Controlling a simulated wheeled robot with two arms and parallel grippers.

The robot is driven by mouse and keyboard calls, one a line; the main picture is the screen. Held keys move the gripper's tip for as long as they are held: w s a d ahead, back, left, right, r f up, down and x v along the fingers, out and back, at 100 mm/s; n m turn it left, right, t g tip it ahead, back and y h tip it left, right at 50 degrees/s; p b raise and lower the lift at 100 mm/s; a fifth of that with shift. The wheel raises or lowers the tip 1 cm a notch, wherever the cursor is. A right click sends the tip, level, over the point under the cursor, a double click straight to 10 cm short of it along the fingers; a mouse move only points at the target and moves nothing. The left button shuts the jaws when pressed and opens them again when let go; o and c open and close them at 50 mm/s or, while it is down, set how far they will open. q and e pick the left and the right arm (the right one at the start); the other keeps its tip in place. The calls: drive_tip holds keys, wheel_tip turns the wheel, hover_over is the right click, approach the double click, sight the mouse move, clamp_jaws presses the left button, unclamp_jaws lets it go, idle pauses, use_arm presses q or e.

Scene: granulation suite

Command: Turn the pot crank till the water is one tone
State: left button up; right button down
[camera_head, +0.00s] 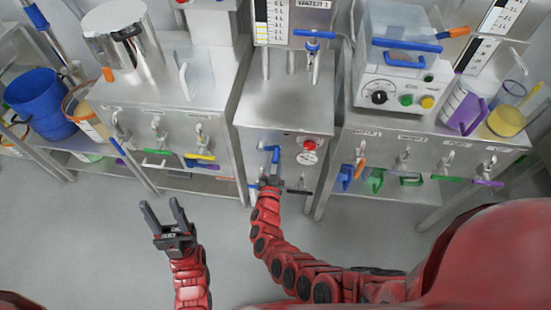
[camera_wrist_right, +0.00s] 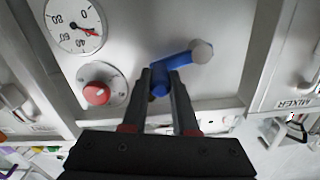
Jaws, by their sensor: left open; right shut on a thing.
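A blue crank (camera_wrist_right: 180,72) with a pale round end sits on the steel front of the middle cabinet; it also shows in the head view (camera_head: 276,152). My right gripper (camera_wrist_right: 164,82) is shut on the blue crank's near end; in the head view my right gripper (camera_head: 270,180) is at the cabinet front. My left gripper (camera_head: 163,207) is open and empty over the floor, left of the right arm. A steel pot (camera_head: 124,42) stands on the left counter. I cannot see any water whose tone I could tell.
A red knob (camera_wrist_right: 97,93) and a dial gauge (camera_wrist_right: 75,26) sit beside the crank. Left and right counters carry rows of taps with coloured handles. A blue bucket (camera_head: 38,100) stands at the far left. The floor (camera_head: 110,220) in front is clear.

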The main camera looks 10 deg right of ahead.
drive_tip(key=shift+r, duration=0.1)
idle(0.4)
drive_tip(key=c, duration=0.7)
unclamp_jaws()
drive_tip(key=v, duration=1.7)
drive_tip(key=shift+s+b, duration=0.15)
drive_tip(key=shift+b, duration=0.15)
